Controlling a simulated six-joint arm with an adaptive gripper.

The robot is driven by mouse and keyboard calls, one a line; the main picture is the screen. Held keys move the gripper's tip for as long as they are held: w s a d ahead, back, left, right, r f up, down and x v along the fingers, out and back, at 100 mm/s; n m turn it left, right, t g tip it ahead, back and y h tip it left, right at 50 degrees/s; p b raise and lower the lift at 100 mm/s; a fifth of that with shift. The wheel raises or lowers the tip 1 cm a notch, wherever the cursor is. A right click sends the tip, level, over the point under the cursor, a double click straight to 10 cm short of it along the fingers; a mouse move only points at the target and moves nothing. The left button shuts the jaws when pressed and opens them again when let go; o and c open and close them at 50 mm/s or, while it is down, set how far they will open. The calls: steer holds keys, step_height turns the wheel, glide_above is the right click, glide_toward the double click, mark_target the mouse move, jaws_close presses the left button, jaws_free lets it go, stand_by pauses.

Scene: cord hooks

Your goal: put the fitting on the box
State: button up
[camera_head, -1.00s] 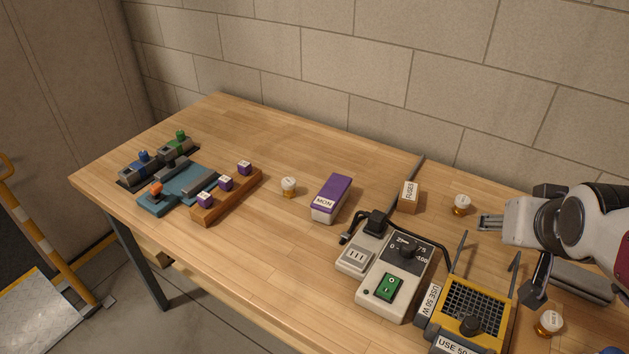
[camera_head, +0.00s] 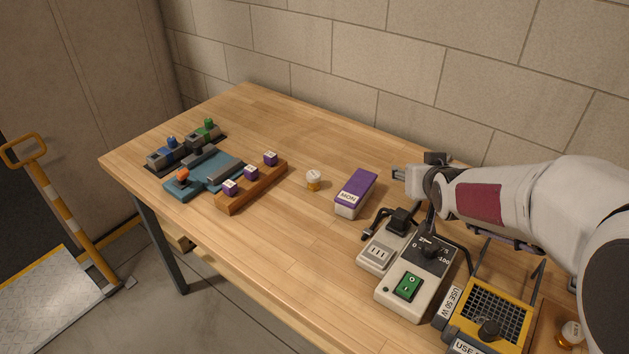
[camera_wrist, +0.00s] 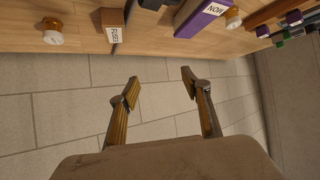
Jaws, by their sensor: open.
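Several white-capped brass pieces that could be the fitting are on the table: one (camera_head: 314,180) left of the purple-and-white MON box (camera_head: 355,193), another (camera_head: 570,335) at lower right. The wrist view shows one (camera_wrist: 233,18) beside the MON box (camera_wrist: 200,15) and one (camera_wrist: 52,30) at upper left. A small brown FUSES box (camera_wrist: 112,22) stands between; my arm hides it in the head view. I cannot tell which box is meant. My gripper (camera_head: 397,173) is open and empty, above the table near the MON box. Its fingers (camera_wrist: 160,84) show apart, with wall between them.
A grey control unit (camera_head: 412,285) with a cord and a yellow holder (camera_head: 490,310) stand below my arm. A wooden rail (camera_head: 252,188) with purple blocks and a blue fixture (camera_head: 205,175) are at left. The table's middle front is clear.

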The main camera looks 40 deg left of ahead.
steer(key=a+f+n+y, duration=0.2)
steer(key=a+f, duration=0.4)
steer(key=a, duration=0.6)
steer(key=n+g+y, duration=0.1)
steer(key=y, duration=0.1)
glide_toward(314, 176)
steer(key=shift+w+a+f, duration=0.25)
steer(key=shift+w+a, duration=0.15)
steer(key=shift+x, duration=1.35)
steer(key=shift+w+a, duration=0.1)
steer(key=shift+x, duration=2.4)
steer(key=shift+f, duration=0.1)
